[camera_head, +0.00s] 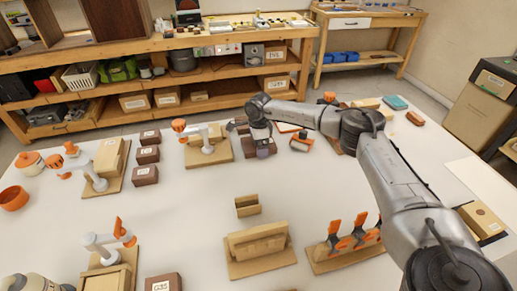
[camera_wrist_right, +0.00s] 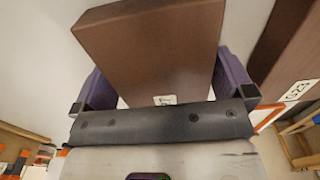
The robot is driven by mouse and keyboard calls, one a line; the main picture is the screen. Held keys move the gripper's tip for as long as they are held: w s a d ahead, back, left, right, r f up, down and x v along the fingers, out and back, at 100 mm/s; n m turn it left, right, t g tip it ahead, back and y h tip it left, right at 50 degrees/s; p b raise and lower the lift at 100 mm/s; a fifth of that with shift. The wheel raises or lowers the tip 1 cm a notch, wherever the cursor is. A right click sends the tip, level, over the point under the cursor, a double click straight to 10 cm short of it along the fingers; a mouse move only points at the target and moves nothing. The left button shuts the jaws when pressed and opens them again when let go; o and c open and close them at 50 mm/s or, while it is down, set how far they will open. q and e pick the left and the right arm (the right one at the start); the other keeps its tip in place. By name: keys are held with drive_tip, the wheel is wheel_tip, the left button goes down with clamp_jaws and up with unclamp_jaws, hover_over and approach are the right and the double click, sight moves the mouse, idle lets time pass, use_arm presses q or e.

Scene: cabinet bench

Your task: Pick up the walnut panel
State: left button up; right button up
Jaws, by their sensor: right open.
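A dark brown walnut panel (camera_wrist_right: 150,45) with a small white label on its near edge fills the upper middle of the right wrist view. My right gripper (camera_wrist_right: 165,85) is open, with one purple finger on each side of the panel. Whether the fingers touch it I cannot tell. In the head view my right gripper (camera_head: 261,138) is at the back middle of the white table, over a dark brown piece (camera_head: 267,151) that it partly covers. My left gripper is not in view.
Another labelled brown piece (camera_wrist_right: 297,60) is close on the right in the wrist view. Brown labelled blocks (camera_head: 147,155) stand in a column at left. A wooden holder (camera_head: 259,246) and an orange-handled tool rack (camera_head: 345,246) are in front.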

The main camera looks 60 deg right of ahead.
drive_tip(key=c, duration=0.7)
drive_tip(key=shift+o, duration=0.2)
drive_tip(key=shift+r, duration=0.1)
